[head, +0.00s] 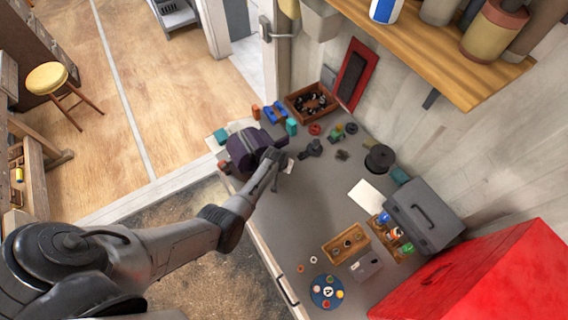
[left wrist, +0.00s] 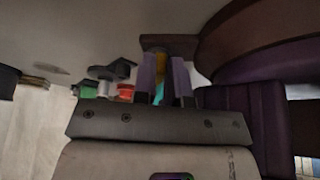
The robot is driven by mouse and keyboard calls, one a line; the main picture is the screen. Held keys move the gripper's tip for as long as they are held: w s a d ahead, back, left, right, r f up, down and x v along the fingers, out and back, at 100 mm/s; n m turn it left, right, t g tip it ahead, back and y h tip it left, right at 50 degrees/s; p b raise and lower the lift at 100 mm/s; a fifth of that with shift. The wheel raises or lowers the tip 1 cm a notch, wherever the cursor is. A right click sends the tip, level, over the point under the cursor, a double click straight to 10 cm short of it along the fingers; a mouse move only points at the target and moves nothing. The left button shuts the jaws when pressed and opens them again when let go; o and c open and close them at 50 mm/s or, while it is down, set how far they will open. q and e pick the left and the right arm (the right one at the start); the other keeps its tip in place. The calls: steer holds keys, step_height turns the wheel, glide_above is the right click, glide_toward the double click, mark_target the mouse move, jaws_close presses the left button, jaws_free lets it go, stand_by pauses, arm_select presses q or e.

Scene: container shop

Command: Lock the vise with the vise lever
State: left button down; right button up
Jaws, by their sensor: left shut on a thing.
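The vise (head: 243,150) is a dark purple body at the far left end of the grey workbench. In the left wrist view its rounded brown and purple side (left wrist: 265,45) fills the right. My left gripper (head: 276,160) is at the right side of the vise in the head view. In the left wrist view my left gripper (left wrist: 165,75) has its two fingers a little apart, at a short dark brown bar that looks like the vise lever (left wrist: 168,41). It is shut on this bar. The exact contact is hard to see. My right gripper is not in view.
The workbench (head: 315,215) has bare room in its middle. A crate of dark parts (head: 289,101) and several small items lie behind the vise. A grey toolbox (head: 424,214), a wooden tray (head: 331,251) and a red box (head: 480,270) stand to the right.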

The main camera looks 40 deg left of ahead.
arm_select(q)
steer(key=shift+a+r+m, duration=0.1)
steer(key=shift+m, duration=0.4)
steer(key=c, duration=1.2)
jaws_free()
steer(key=shift+o, duration=0.2)
steer(key=v, duration=1.3)
steer(key=shift+s+r, duration=0.25)
steer(key=shift+r, duration=0.05)
steer(key=shift+a, duration=0.1)
